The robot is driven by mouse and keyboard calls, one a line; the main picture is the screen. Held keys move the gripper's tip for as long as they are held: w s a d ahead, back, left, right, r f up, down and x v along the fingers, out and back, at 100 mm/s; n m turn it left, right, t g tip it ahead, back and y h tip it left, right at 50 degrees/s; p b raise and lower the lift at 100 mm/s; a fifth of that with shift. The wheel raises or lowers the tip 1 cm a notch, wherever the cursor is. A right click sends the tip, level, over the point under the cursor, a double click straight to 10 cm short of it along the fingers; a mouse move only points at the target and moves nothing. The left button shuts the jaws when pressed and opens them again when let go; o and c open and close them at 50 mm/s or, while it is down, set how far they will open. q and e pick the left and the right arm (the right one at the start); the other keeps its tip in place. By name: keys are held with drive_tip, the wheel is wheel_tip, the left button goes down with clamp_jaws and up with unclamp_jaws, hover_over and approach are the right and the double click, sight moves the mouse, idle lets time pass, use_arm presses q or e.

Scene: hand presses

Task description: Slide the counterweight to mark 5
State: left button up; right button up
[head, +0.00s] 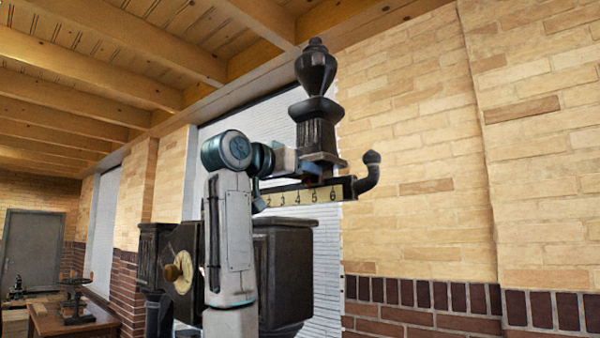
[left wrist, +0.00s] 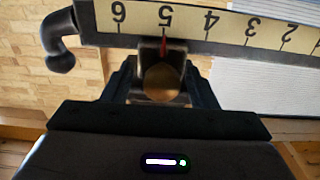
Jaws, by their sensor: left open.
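The scale beam (head: 340,188) runs to the right with yellow marks and ends in a dark upturned hook (head: 372,172). The left wrist view shows the beam (left wrist: 230,22) upside down. A small dark slider with a brass-coloured face (left wrist: 160,82) sits at the beam, its red pointer at numeral 5. In the head view a dark urn-topped weight (head: 318,125) stands over the beam near 5 and 6. My left gripper (head: 308,165) is open at its base. In the wrist view its dark fingers (left wrist: 160,90) flank the slider; contact is unclear. My right gripper is not in view.
A dark press body with a brass dial (head: 182,272) stands below the beam, partly behind my left arm. A brick wall (head: 430,150) is behind. A wooden table (head: 72,325) with small equipment is at the far left. Space right of the hook looks clear.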

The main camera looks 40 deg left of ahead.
use_arm(q)
drive_tip(key=shift+s+f, duration=0.1)
drive_tip(key=shift+s, duration=0.2)
drive_tip(key=s+b, duration=0.4)
drive_tip(key=s, duration=0.6)
drive_tip(key=shift+a, duration=0.45)
drive_tip(key=shift+s, duration=0.1)
